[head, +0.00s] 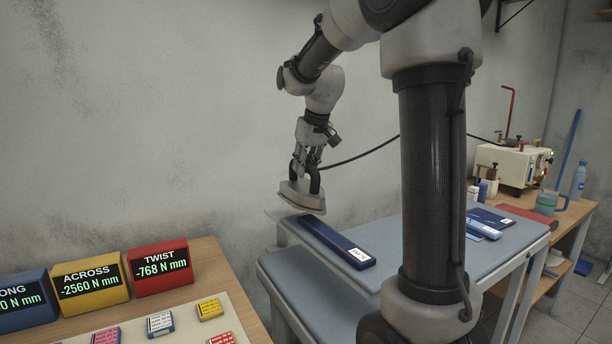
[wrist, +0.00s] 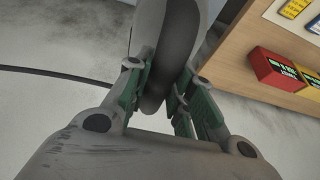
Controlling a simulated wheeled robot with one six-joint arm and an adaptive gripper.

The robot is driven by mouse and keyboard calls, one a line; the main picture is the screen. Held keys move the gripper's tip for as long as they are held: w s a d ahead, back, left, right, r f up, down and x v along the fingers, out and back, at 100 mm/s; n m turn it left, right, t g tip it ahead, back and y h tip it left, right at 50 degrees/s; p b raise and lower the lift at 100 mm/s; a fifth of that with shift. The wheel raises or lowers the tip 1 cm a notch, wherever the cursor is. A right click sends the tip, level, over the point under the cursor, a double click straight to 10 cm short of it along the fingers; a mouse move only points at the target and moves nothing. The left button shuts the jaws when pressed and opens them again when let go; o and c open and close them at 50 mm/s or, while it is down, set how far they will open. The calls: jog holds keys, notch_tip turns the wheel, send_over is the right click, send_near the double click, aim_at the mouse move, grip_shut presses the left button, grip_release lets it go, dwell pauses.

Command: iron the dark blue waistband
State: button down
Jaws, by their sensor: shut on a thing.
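The dark blue waistband (head: 336,242) lies as a long flat strip on the grey ironing table (head: 400,262), with a white label at its near right end. The iron (head: 301,197) is grey with a dark handle. My gripper (head: 308,162) is shut on the iron's handle. In the wrist view my gripper's green-padded fingers (wrist: 160,92) close around the dark handle (wrist: 163,60). The iron's sole is hidden there.
A cable (head: 362,153) runs from the iron toward a cream machine (head: 512,164) on the wooden bench at right. Other dark blue pieces (head: 490,218) lie on the table's far right. Display boxes (head: 160,268) stand on a wooden table at left. My arm hides part of the ironing table.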

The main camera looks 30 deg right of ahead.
jog(key=shift+r, duration=2.45)
